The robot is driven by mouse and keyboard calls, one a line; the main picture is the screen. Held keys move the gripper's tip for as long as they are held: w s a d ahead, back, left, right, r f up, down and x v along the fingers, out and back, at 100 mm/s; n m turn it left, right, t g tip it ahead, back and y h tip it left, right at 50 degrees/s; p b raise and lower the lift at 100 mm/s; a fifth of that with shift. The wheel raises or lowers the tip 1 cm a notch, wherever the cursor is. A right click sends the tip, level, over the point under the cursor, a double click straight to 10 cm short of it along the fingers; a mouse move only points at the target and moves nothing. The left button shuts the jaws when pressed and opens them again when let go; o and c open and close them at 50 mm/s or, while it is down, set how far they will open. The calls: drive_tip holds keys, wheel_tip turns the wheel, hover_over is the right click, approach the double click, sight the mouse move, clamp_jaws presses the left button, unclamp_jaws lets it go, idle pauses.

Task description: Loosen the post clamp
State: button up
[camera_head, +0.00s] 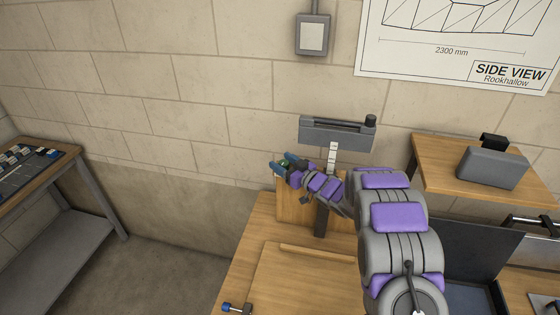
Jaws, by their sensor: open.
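A dark upright post (321,220) with a pale graduated upper part (332,156) stands at the back of the wooden bench. It carries a grey bar-shaped head (338,133) with a black knob (370,121) at its right end. My gripper (281,167) is open, to the left of the post and below the head's left end. A small green spot shows by its fingertips; I cannot tell what it is. My arm crosses in front of the middle of the post and hides it there. I cannot make out the post clamp.
The bench (250,270) has a raised wooden board and a small blue-and-black part (237,308) at its front left. A dark open case (478,255) lies right of my arm. A wooden shelf (440,175) holds a grey box (492,168). A side table (35,175) stands left, beyond open floor.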

drive_tip(key=v, duration=1.5)
drive_tip(key=shift+s+d+p, duration=0.2)
drive_tip(key=shift+s+p, duration=0.05)
drive_tip(key=shift+p, duration=0.05)
